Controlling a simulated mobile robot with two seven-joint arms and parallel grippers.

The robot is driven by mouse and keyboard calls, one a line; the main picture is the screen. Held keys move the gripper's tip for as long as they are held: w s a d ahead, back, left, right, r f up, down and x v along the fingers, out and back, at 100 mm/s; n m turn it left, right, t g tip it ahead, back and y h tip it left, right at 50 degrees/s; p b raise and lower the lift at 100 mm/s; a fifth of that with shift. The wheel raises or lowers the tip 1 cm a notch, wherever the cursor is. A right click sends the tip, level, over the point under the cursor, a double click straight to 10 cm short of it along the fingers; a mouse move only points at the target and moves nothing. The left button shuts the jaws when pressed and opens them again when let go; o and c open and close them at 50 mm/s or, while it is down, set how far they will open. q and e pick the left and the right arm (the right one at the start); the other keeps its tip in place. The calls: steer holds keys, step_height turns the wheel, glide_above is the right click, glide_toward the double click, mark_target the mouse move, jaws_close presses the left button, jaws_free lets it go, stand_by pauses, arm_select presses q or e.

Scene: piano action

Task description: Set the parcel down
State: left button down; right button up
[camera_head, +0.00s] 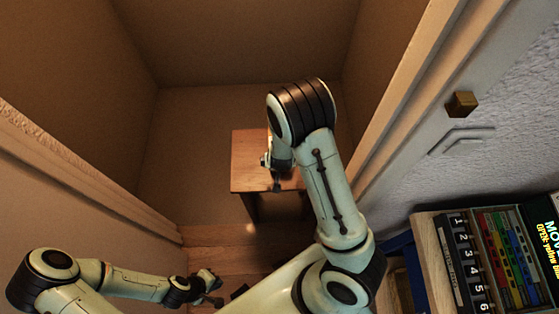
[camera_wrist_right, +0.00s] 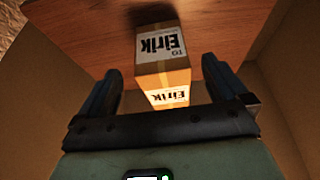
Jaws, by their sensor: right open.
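The parcel (camera_wrist_right: 163,62) is a brown cardboard box with white labels reading "Eirik". In the right wrist view it rests on the wooden table (camera_wrist_right: 85,35), between and beyond my right gripper's fingers. My right gripper (camera_wrist_right: 160,75) is open, with a dark finger on each side and a visible gap to the parcel. In the head view the same table (camera_head: 249,150) stands in the alcove, and my right arm reaches over it, hiding the parcel. My left gripper (camera_head: 212,288) is low at the left, away from the table; its jaw opening is too small to judge.
Brown walls close in the alcove behind and beside the table. A door frame (camera_head: 405,110) with a brass-coloured knob (camera_head: 462,103) is at the right. The table's left part is clear.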

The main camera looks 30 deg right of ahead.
steer(key=p+v, duration=0.2)
steer(key=v, duration=0.3)
arm_select(q)
steer(key=w+r, duration=0.2)
steer(key=shift+w+r, duration=0.25)
steer(key=shift+r, duration=0.05)
arm_select(e)
steer(key=s+a+f+n+g+y, duration=0.2)
steer(key=s+a+f+g+y, duration=0.2)
steer(key=s+a+f, duration=0.9)
steer(key=s+y, duration=0.2)
steer(key=shift+s+f, duration=0.25)
steer(key=shift+s, duration=0.1)
